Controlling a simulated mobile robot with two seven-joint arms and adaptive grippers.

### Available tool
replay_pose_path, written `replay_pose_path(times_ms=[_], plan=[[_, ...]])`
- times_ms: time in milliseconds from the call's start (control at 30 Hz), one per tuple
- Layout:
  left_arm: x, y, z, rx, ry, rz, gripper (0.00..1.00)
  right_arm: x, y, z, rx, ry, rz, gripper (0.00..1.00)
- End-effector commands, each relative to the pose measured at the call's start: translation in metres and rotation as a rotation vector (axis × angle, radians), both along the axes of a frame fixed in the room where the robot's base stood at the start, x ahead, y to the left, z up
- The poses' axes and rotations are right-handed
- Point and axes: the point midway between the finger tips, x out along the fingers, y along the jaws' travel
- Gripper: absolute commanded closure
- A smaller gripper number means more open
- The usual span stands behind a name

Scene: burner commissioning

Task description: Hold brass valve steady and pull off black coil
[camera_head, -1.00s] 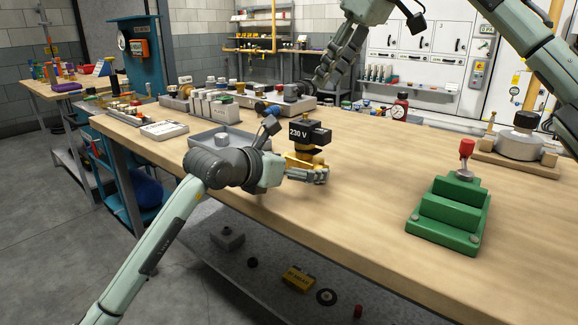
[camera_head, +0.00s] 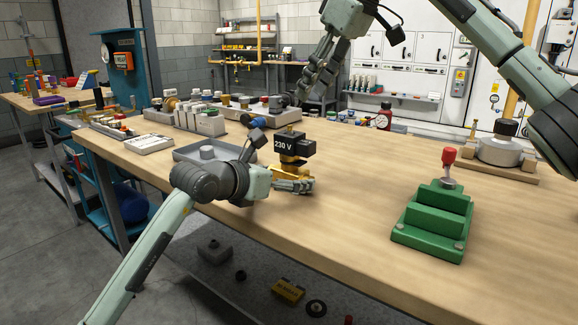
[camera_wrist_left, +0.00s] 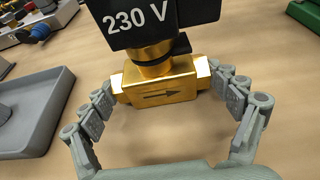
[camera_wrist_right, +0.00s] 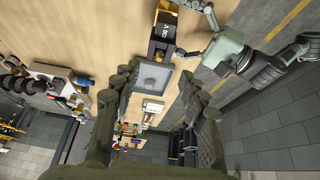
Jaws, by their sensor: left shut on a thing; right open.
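The brass valve (camera_wrist_left: 163,88) stands upright on the bench, an arrow on its body. The black coil (camera_head: 297,144), marked 230 V, sits on top of the valve; it also shows in the left wrist view (camera_wrist_left: 150,22). My left gripper (camera_wrist_left: 163,92) is shut on the valve, one finger at each end of the brass body. In the head view my left gripper (camera_head: 292,187) is low beside the valve. My right gripper (camera_head: 318,92) is open and empty, raised above and behind the coil. The right wrist view shows the coil (camera_wrist_right: 161,40) beyond its open fingers (camera_wrist_right: 165,90).
A grey tray (camera_head: 185,155) lies left of the valve. A green stepped block (camera_head: 435,215) with a red-topped part stands to the right. Boxes and fittings (camera_head: 200,118) line the back left. The bench between valve and green block is clear.

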Motion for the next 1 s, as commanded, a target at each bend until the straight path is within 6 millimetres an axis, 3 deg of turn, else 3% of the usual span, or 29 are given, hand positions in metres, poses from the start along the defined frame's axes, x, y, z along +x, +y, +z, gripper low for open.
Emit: replay_pose_path(times_ms=[133, 333, 800, 1000], plan=[[0.0, 0.0, 0.0, -0.001, 0.001, -0.001, 0.67, 0.0, 0.002, 0.002, -0.058, 0.042, 0.0, 0.36], [0.0, 0.0, 0.0, -0.001, 0.001, -0.001, 0.67, 0.002, 0.004, -0.01, -0.074, 0.055, -0.001, 0.36], [0.0, 0.0, 0.0, -0.001, 0.001, -0.001, 0.67, 0.021, 0.03, -0.087, -0.074, 0.055, -0.001, 0.36], [0.0, 0.0, 0.0, -0.002, 0.001, 0.0, 0.67, 0.026, 0.036, -0.106, -0.073, 0.054, -0.001, 0.36]])
